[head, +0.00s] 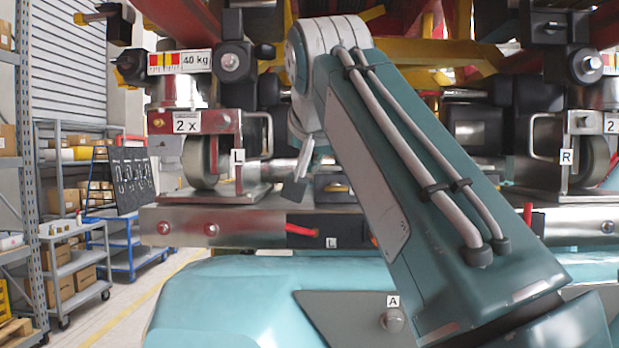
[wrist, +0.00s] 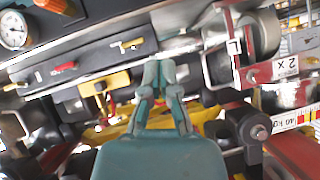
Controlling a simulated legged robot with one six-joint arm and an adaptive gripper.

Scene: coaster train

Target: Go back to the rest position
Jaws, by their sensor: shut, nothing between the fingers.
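My gripper (wrist: 158,68) shows in the wrist view, its two teal fingers together with nothing between them. I cannot tell whether the fingertips touch anything. In the head view my arm rises from the lower right and bends over near the train; the gripper is mostly hidden behind it.
The train's wheel assemblies stand close ahead, with a left wheel (head: 201,161) and a right wheel (head: 590,160). A pressure gauge (wrist: 14,30) shows in the wrist view. A blue cart (head: 123,255) and shelving (head: 25,150) stand at left beside open floor (head: 130,310).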

